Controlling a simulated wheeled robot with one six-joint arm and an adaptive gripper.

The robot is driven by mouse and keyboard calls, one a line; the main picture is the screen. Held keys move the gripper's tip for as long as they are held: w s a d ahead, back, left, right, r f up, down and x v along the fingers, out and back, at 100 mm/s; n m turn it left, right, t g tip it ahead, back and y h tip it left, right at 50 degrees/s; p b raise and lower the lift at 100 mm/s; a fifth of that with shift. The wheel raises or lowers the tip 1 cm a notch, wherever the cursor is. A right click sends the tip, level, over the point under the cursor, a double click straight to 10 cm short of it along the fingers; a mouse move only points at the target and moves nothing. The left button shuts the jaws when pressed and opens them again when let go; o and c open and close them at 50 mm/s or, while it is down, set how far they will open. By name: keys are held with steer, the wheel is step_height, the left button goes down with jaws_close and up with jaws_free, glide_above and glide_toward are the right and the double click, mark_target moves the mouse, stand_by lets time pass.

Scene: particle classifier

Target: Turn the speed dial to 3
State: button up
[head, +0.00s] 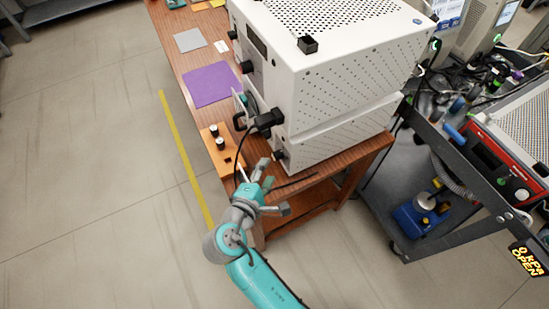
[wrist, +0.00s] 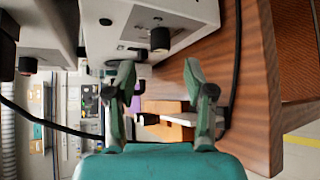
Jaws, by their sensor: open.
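The white machine (head: 330,70) stands on a wooden table, with several black knobs on its front. One black knob (head: 279,154) sits low at its near corner, close to my gripper. In the wrist view a black knob (wrist: 160,39) stands out from a white panel, just beyond my fingertips and apart from them. I cannot tell which knob is the speed dial; no scale or number is readable. My gripper (wrist: 158,68) is open and empty, its two fingers spread. In the head view my gripper (head: 272,190) is at the table's near edge, in front of the machine.
A black cable (wrist: 236,60) runs beside the right finger, and another crosses at left. An orange block with black-topped pieces (head: 221,147) and a purple mat (head: 211,85) lie on the table. A dark cart (head: 455,190) stands right. Floor at left is clear.

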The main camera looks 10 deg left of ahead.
mark_target(275, 158)
steer(key=x, duration=0.6)
steer(key=shift+w+d+f, duration=0.1)
steer(key=shift+w+d, duration=0.05)
steer(key=shift+w, duration=0.05)
jaws_close()
